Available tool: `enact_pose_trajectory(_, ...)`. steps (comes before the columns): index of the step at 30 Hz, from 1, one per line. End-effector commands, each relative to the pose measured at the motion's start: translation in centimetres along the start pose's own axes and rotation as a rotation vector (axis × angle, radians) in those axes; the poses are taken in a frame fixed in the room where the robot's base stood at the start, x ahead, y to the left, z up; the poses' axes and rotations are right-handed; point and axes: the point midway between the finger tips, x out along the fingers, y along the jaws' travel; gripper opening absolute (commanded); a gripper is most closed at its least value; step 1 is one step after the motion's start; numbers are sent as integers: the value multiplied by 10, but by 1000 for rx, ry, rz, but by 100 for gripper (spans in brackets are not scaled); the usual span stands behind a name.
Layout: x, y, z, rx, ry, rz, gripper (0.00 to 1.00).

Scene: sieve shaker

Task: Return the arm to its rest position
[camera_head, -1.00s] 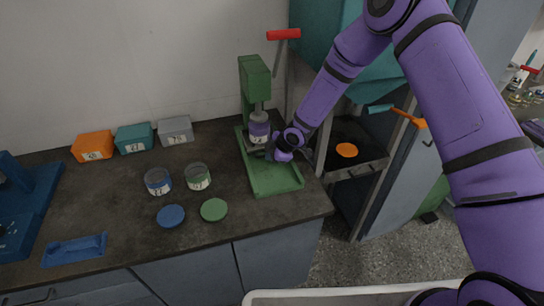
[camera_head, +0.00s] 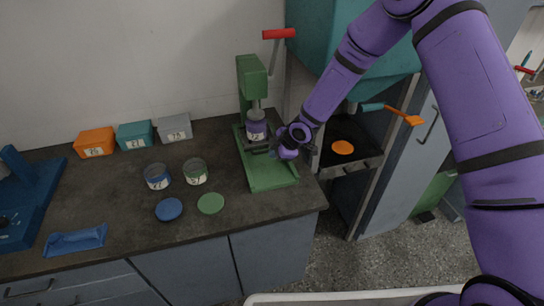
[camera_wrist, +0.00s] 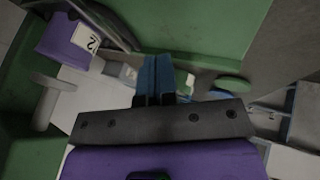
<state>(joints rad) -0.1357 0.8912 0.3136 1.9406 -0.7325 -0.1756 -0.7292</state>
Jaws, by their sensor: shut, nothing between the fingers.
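My purple arm reaches in from the right in the head view, bent at the elbow. My gripper (camera_head: 272,153) is low over the green press (camera_head: 268,175), just right of the purple labelled jar (camera_head: 256,131) under the press head. In the wrist view my gripper's blue fingers (camera_wrist: 156,75) are together with nothing between them. The purple jar (camera_wrist: 68,42) shows at the upper left there, apart from the fingers. The green base of the press (camera_wrist: 195,25) lies behind them.
A dark oven-like opening with an orange disc (camera_head: 343,147) is right of the press. Blue (camera_head: 157,176) and green (camera_head: 194,171) labelled tins and two lids stand left on the counter. Orange (camera_head: 96,143), teal (camera_head: 135,135) and grey (camera_head: 175,128) boxes line the wall.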

Motion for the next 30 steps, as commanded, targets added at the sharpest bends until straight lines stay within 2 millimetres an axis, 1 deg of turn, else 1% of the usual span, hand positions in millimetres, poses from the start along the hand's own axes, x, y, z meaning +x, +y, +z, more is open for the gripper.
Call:
enact_pose_trajectory(1,-9,1,1,2,-1,2,0)
enact_pose_trajectory(3,-20,0,1,2,-1,2,0)
enact_pose_trajectory(9,-50,0,1,2,-1,1,0)
enact_pose_trajectory(13,-60,-1,1,1,-1,0,0)
enact_pose_trajectory(19,-66,0,1,2,-4,1,0)
enact_pose_trajectory(22,-78,5,3,18,-28,8,0)
enact_pose_trajectory(23,-84,7,5,27,-41,13,0)
enact_pose_trajectory(26,-114,17,10,74,-97,34,0)
enact_pose_trajectory(27,-129,21,13,99,-125,44,0)
enact_pose_trajectory(29,-153,26,18,141,-167,61,0)
enact_pose_trajectory(30,-169,29,20,170,-194,73,0)
